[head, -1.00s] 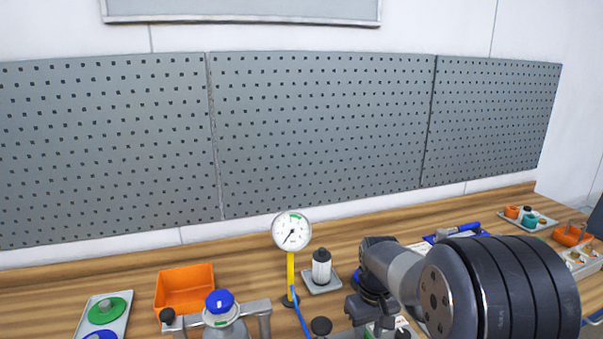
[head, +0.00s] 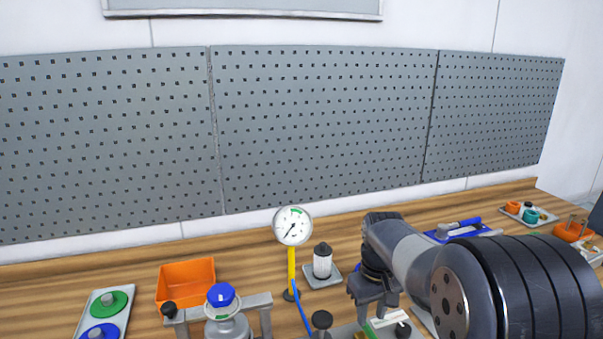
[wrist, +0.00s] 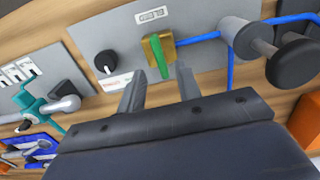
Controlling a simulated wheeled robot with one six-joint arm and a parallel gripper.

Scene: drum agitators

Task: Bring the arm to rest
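My gripper (head: 374,308) hangs from my arm right of centre in the head view, fingers pointing down over the bench. In the wrist view its two grey fingers (wrist: 158,82) are spread apart, with nothing held between them. Just past the fingertips is a brass valve (wrist: 157,47) with a green handle on a grey panel (wrist: 195,55). The handle shows in the gap between the fingers and looks clear of them. My thick black arm joint hides the bench at the lower right of the head view.
A dial gauge (head: 293,226) on a yellow post and a white canister (head: 322,262) stand left of my gripper. An orange bin (head: 185,284) and a blue-topped grey vessel (head: 222,298) are farther left. A black knob (wrist: 104,63) sits on the panel. A pegboard (head: 320,130) backs the bench.

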